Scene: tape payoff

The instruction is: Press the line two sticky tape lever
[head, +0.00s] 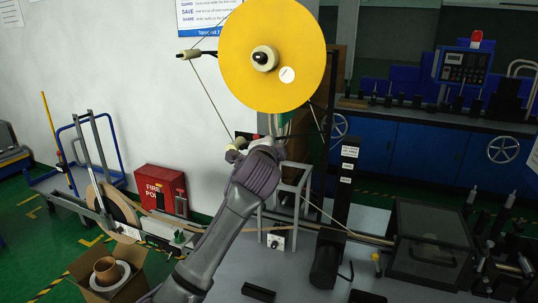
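A large yellow tape reel (271,55) with a pale hub stands upright in the upper middle of the head view. Thin tape lines run from it past a small roller at the upper left and a pale roller (235,150) beside my wrist. My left arm reaches up from the lower left, and its gripper (279,126) is just below the reel, mostly hidden behind my wrist. I cannot see its fingers clearly or whether it touches anything. I cannot pick out the lever for certain; it may be hidden behind my arm. My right gripper is not in view.
A dark labelled post (339,205) stands right of my arm, with a dark-covered machine box (430,245) farther right. A red fire box (160,187), a blue cart (88,158) and a cardboard box (107,277) are on the left. Blue cabinets (415,148) line the back right.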

